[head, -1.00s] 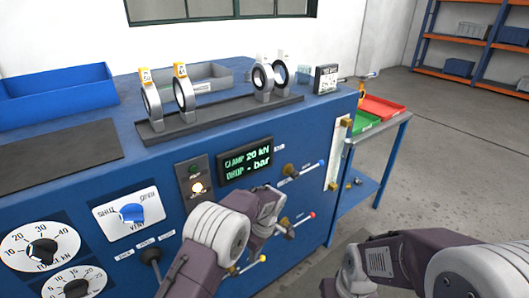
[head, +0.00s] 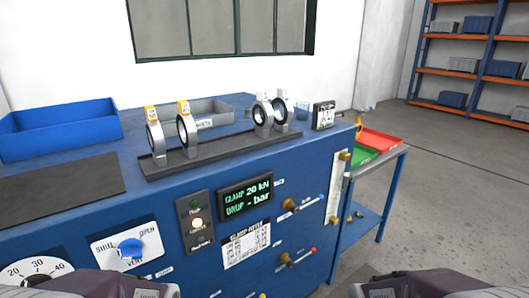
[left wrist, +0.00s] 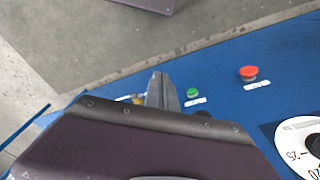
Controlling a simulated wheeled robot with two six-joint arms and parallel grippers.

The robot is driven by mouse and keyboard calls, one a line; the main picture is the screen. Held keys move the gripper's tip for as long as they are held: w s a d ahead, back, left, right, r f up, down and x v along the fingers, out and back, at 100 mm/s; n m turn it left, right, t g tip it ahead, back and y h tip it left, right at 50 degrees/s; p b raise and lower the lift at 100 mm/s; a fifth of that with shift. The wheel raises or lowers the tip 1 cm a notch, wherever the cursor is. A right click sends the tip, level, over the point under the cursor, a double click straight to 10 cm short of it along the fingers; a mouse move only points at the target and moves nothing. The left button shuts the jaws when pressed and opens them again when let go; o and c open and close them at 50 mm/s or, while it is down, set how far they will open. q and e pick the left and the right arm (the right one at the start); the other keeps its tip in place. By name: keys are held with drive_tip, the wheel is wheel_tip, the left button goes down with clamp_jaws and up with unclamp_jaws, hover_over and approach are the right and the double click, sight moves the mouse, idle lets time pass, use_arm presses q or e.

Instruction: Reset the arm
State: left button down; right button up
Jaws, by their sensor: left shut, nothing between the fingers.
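My left gripper (left wrist: 161,90) shows in the left wrist view with its grey fingers together and nothing between them. It is in front of the blue bench's panel, near a green button (left wrist: 193,92) and a red button (left wrist: 248,72). I cannot tell how far it is from the panel. In the head view only parts of my two arms show along the bottom edge, and neither gripper is seen. On the bench (head: 120,205), ring-shaped valve parts (head: 187,130) stand upright in a dark rail (head: 215,146). The display (head: 246,197) reads "CLAMP 20 kN, DROP - bar".
The panel carries a blue knob (head: 131,249), a dial (head: 38,280), a lit lamp (head: 197,223) and protruding levers (head: 305,204). A blue bin (head: 60,130) sits at the back left. A side table holds red (head: 380,141) and green trays. Floor at right is clear.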

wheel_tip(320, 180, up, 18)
drive_tip(key=p, duration=1.4)
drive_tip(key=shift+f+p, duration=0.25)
drive_tip(key=shift+p, duration=0.15)
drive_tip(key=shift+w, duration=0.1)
